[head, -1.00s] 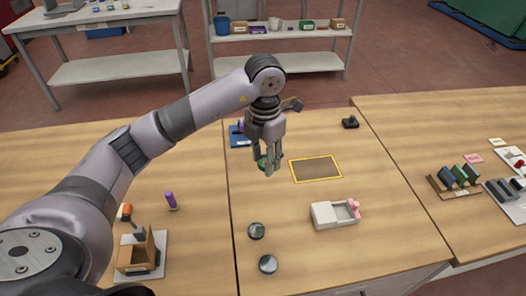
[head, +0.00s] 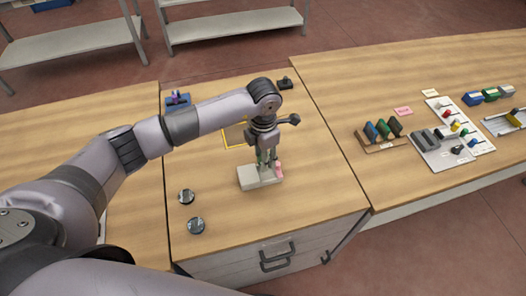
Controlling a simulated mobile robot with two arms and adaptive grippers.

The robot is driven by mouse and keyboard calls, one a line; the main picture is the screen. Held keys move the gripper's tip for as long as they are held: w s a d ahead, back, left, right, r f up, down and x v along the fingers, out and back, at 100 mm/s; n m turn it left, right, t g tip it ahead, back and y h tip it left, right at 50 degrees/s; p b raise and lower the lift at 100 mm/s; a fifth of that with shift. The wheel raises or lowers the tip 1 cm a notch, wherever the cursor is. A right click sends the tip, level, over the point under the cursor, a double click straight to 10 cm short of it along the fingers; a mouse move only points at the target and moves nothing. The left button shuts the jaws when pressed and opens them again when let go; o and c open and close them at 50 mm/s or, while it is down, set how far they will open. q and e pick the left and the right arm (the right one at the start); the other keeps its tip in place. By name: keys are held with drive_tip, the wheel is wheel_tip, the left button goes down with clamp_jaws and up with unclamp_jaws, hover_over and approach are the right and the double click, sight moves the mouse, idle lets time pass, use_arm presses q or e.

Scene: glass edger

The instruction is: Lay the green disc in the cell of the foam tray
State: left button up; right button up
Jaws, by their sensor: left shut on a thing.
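My left gripper (head: 267,163) points down and is shut on the green disc (head: 262,156), which is mostly hidden between and behind its fingers. It is over the right part of a pale box-like tray (head: 254,177) with a pink part (head: 278,168) at its right end. The arm and fingers hide the tray's hollow. I cannot tell whether the disc touches the tray, or whether this tray is the foam one. My right gripper is not in view.
Two dark round discs (head: 186,196) (head: 196,226) lie left of the tray. A yellow-outlined mat (head: 230,138) lies behind, partly covered by my arm. A small dark item (head: 285,83) stands at the back. Racks and boards (head: 440,148) fill the right table.

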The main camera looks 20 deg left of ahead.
use_arm(q)
drive_tip(key=shift+d+f+b, duration=0.1)
drive_tip(key=shift+f+b, duration=0.25)
drive_tip(key=shift+f, duration=0.4)
wheel_tip(320, 180, down, 2)
drive_tip(key=shift+d+b, duration=0.1)
drive_tip(key=shift+b, duration=0.45)
drive_tip(key=shift+f+b, duration=0.4)
drive_tip(key=shift+f, duration=0.05)
drive_tip(key=shift+f+b, duration=0.65)
drive_tip(key=shift+f, duration=0.1)
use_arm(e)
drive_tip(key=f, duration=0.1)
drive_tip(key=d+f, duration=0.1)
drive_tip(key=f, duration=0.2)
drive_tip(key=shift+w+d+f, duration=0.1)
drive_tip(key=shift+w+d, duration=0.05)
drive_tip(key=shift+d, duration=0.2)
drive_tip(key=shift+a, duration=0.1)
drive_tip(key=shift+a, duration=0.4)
